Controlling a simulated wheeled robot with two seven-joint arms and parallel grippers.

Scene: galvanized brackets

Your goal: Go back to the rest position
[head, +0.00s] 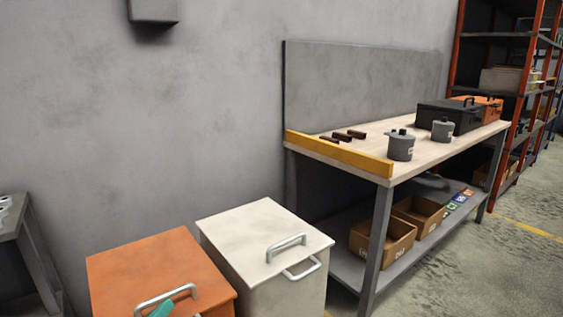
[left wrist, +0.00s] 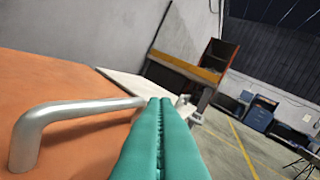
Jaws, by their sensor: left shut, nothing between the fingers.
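My left gripper (head: 160,310) shows at the bottom edge of the head view as a small teal tip, at the handle on the orange bin's lid. In the left wrist view its two teal fingers (left wrist: 159,105) are pressed together with nothing between them. The silver lid handle (left wrist: 60,115) is just left of the fingers; I cannot tell whether they touch. The orange bin (head: 150,262) has its lid down. A cream bin (head: 255,232) with silver handles stands right beside it. My right gripper is not in either view.
A workbench (head: 440,150) with a yellow front strip holds grey pots (head: 401,146), a black case (head: 448,116) and dark blocks. Cardboard boxes (head: 384,240) sit on its lower shelf. An orange-framed rack (head: 505,100) stands behind. A grey table (head: 30,250) is at far left. Floor at right is clear.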

